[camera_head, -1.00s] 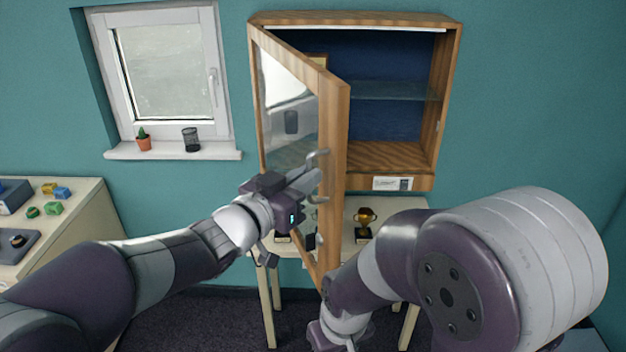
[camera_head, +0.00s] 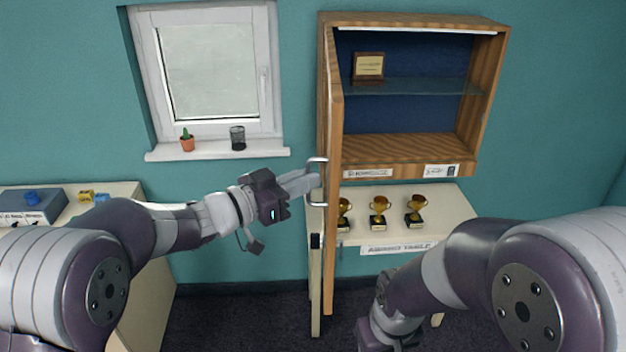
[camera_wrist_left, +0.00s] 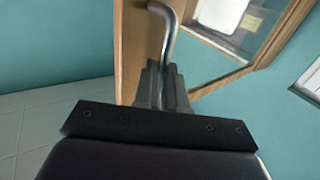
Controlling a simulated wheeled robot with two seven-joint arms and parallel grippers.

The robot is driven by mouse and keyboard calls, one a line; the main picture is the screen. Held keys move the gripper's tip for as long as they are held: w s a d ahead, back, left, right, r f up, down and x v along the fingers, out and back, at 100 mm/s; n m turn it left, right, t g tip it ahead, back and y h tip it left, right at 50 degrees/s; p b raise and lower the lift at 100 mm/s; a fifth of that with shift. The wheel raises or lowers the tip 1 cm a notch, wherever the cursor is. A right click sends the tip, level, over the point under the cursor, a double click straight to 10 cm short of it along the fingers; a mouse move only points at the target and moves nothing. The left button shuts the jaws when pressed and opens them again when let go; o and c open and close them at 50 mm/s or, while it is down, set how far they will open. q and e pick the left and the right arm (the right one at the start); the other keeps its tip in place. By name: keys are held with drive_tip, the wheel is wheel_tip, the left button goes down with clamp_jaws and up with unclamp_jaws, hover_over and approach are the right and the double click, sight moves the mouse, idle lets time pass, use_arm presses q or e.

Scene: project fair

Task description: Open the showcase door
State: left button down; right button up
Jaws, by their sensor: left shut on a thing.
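The wooden showcase (camera_head: 489,85) hangs on the teal wall, with its interior open to view. Its wood-framed glass door (camera_head: 335,230) stands swung out to the left, seen nearly edge-on in the head view. The metal door handle (camera_head: 318,160) is on the door's outer face; it also shows in the left wrist view (camera_wrist_left: 168,35). My left gripper (camera_head: 314,182) is shut on the handle, its fingers reaching it from the left. My right arm (camera_head: 450,270) is at the lower right, and its gripper is at most partly seen, jaws not visible.
Several gold trophies (camera_head: 380,208) stand on the award table (camera_head: 448,212) below the showcase. A plaque (camera_head: 368,66) rests on the glass shelf. A windowsill (camera_head: 215,151) at left holds a cactus (camera_head: 187,140) and a mesh cup (camera_head: 238,138). Another table (camera_head: 126,190) is at far left.

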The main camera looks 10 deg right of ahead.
use_arm(q)
drive_tip(key=shift+w+a+r, duration=0.2)
drive_tip(key=shift+r, duration=0.4)
use_arm(e)
drive_tip(key=shift+r, duration=0.1)
use_arm(q)
drive_tip(key=shift+d, duration=0.2)
use_arm(e)
drive_tip(key=shift+s+d, duration=0.1)
drive_tip(key=shift+d, duration=0.05)
use_arm(q)
drive_tip(key=c, duration=1.4)
unclamp_jaws()
drive_tip(key=shift+c, duration=0.2)
drive_tip(key=shift+o, duration=1.1)
drive_tip(key=shift+w+f, duration=0.2)
drive_tip(key=b+v, duration=0.5)
drive_tip(key=v, duration=0.7)
drive_tip(key=shift+a+f+b, duration=0.2)
drive_tip(key=shift+f+b, duration=0.1)
drive_tip(key=shift+b, duration=0.05)
use_arm(e)
wheel_tip(320, 180, down, 6)
drive_tip(key=shift+w, duration=0.45)
